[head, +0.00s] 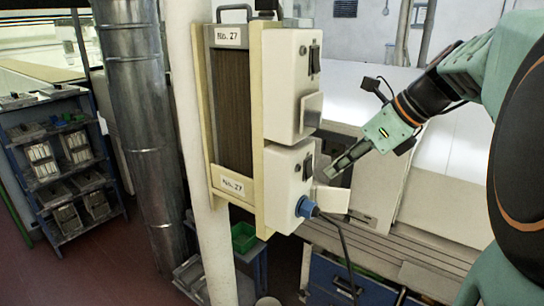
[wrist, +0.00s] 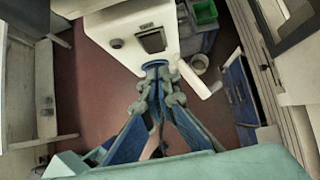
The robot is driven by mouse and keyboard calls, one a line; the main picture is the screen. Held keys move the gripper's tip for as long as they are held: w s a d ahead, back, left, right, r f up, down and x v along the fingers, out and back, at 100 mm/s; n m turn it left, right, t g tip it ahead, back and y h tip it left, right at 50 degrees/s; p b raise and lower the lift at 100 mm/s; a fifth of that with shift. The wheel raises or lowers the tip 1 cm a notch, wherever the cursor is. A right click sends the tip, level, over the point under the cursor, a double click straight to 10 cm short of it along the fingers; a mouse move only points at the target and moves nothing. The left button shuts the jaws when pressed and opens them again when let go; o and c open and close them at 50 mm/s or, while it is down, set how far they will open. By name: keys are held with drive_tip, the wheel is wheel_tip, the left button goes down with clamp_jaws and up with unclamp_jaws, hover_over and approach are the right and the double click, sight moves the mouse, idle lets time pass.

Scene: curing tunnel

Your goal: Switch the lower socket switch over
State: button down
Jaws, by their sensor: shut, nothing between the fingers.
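The lower socket (head: 284,190) is a white box under a matching upper socket (head: 288,75) on a cream board. The lower switch (head: 307,167) is a dark rocker on its front face. It also shows in the wrist view (wrist: 152,40); which way it is set is too small to tell. A blue plug (head: 305,207) with a hanging cable sits in the socket, beside an open white flap (head: 332,197). My gripper (head: 328,174) is shut and empty, to the right of the switch and apparently apart from it. In the wrist view its fingertips (wrist: 158,80) overlap the picture of the plug.
The upper socket has its own dark switch (head: 314,60) and a flap (head: 311,113). The board is fixed to a white post (head: 199,150). A blue drawer cabinet (head: 340,280) stands low on the right, a rack of bins (head: 62,165) at left. Red floor (head: 105,265) lies between.

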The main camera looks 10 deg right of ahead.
drive_tip(key=v, duration=1)
drive_tip(key=shift+d, duration=0.15)
drive_tip(key=shift+s, duration=0.1)
